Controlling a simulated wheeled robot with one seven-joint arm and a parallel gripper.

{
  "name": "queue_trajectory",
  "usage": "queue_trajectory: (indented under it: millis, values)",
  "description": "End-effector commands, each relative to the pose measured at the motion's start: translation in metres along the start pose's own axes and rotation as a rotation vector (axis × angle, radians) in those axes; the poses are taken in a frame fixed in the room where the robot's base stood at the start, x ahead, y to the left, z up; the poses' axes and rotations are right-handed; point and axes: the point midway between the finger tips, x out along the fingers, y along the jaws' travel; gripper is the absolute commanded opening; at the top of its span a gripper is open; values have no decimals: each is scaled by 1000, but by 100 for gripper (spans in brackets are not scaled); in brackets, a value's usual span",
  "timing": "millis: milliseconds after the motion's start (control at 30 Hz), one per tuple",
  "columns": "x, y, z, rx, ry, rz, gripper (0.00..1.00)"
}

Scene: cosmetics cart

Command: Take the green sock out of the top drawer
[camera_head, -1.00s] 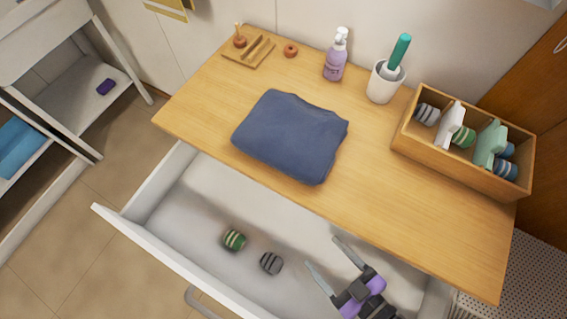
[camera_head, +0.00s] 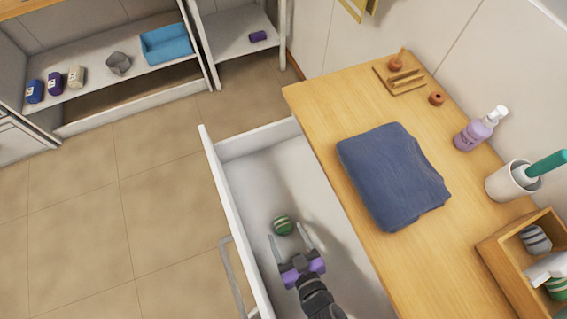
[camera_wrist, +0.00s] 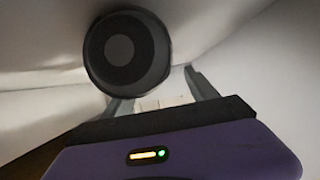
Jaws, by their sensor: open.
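In the wrist view, a dark round rolled end (camera_wrist: 125,50) stands large just beyond the fingers, toward the left one. Its colour is too dark to tell there. My gripper (camera_wrist: 155,85) shows no closed hold on it.
The wooden top (camera_head: 340,150) overhangs the drawer on the right, with a folded blue cloth (camera_head: 395,180) on it. A pump bottle (camera_head: 478,130), a white cup (camera_head: 508,183) and a wooden box (camera_head: 500,255) stand farther right. Open floor (camera_head: 120,210) lies left of the drawer.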

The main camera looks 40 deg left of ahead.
Motion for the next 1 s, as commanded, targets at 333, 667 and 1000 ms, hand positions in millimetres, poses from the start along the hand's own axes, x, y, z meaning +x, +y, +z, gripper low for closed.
queue_trajectory:
  millis: [333, 667, 1000]
  values:
    - [41, 3, -1, 0, 1, -1, 67]
    - [44, 4, -1, 0, 0, 0, 59]
    - [43, 4, -1, 0, 1, 0, 3]
